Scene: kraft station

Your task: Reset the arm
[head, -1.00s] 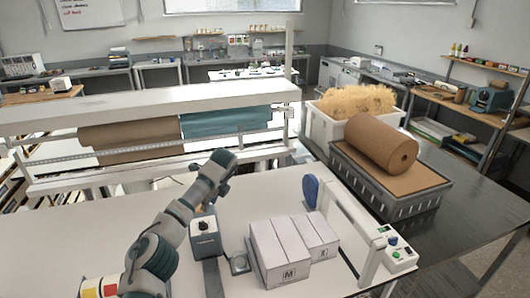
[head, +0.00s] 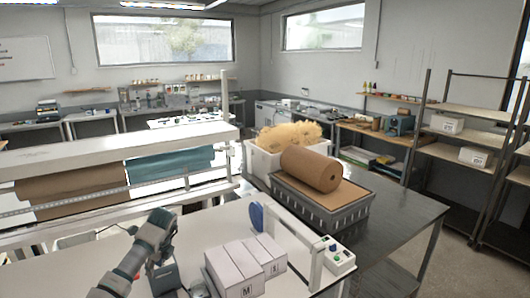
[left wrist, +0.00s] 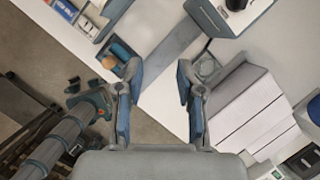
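My left arm comes up from the bottom left of the head view, and its wrist end (head: 157,228) is above the white table (head: 100,266). The fingers are hard to make out there. In the left wrist view my left gripper (left wrist: 156,80) has its two fingers spread apart. Nothing is held between them; the table edge, a grey strip and floor show beyond. My right gripper cannot be made out in either view.
White boxes (head: 236,272) stand on the table right of my left arm. A grey device (head: 165,276) is close to the arm. A white frame (head: 317,265) has a button panel. A brown roll (head: 311,169) lies on a grey crate (head: 340,213).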

